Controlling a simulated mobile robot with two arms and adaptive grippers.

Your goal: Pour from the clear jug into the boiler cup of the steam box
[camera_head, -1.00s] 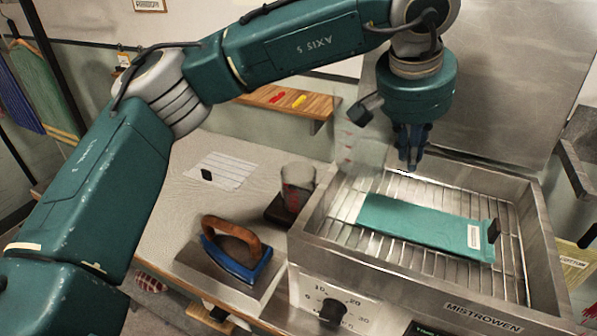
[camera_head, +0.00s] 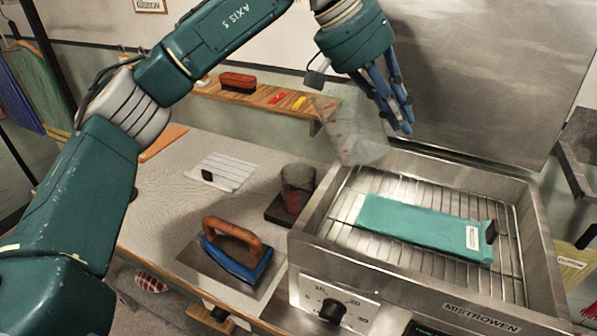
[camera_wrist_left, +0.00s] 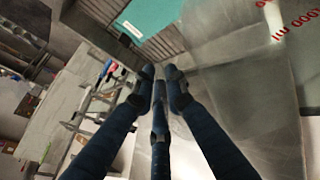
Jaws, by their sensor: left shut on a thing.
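The clear jug (camera_head: 347,132) is see-through with red marks and hangs tilted above the left back corner of the steam box (camera_head: 330,222), its upper end leaning left. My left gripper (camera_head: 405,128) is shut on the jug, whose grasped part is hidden. In the left wrist view the fingers (camera_wrist_left: 160,95) come together, and the jug wall (camera_wrist_left: 235,70) with red print fills the right side. A dark see-through cup (camera_head: 298,180), seemingly the boiler cup, stands on a dark base beside the box's left wall, left of and below the jug. The jug's contents cannot be made out.
A teal folded cloth (camera_head: 415,225) lies on the wire rack inside the open box. An iron (camera_head: 235,250) with a wooden handle stands on a plate at the front left. A striped paper (camera_head: 222,170) lies on the table. A wooden shelf (camera_head: 262,100) is behind.

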